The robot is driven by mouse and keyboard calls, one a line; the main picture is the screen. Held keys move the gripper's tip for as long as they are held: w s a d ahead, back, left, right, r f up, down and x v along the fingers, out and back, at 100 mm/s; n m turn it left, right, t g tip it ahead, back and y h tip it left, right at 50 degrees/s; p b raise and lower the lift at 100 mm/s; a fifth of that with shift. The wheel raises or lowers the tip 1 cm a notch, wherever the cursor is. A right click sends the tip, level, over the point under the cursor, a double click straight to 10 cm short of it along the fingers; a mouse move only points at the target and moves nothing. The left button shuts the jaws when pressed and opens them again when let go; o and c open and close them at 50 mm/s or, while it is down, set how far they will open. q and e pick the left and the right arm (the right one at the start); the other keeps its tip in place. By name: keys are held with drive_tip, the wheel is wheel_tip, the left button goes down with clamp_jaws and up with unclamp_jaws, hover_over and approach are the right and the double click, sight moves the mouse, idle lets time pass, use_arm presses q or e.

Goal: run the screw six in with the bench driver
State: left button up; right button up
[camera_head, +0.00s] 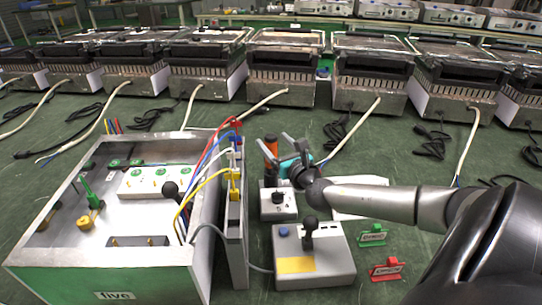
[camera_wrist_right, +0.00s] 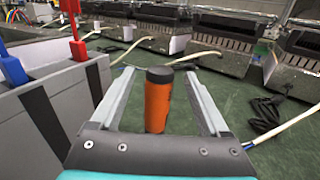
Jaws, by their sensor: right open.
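The orange driver with a black cap (camera_head: 270,153) stands upright behind the small white block, right of the open metal box. In the right wrist view, the orange driver (camera_wrist_right: 158,102) is between my right gripper's fingers, with gaps on both sides. My right gripper (camera_head: 291,143) is open, its arm coming in from the right. It also shows in the wrist view (camera_wrist_right: 147,75). My left gripper is not in view. The open metal box (camera_head: 110,279) is labelled "five" and holds a white terminal strip (camera_head: 157,181) with green-ringed terminals. I cannot make out which screw is six.
A grey control box with a black joystick (camera_head: 313,262) stands in front of the driver. Green (camera_head: 372,236) and red (camera_head: 386,270) signs stand right of it. Red, blue, white and yellow leads run over the metal box's right wall. Several heaters line the back, with cables on the green floor.

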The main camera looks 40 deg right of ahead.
clamp_jaws()
idle(0.5)
idle(0.6)
drive_tip(key=shift+r, duration=0.1)
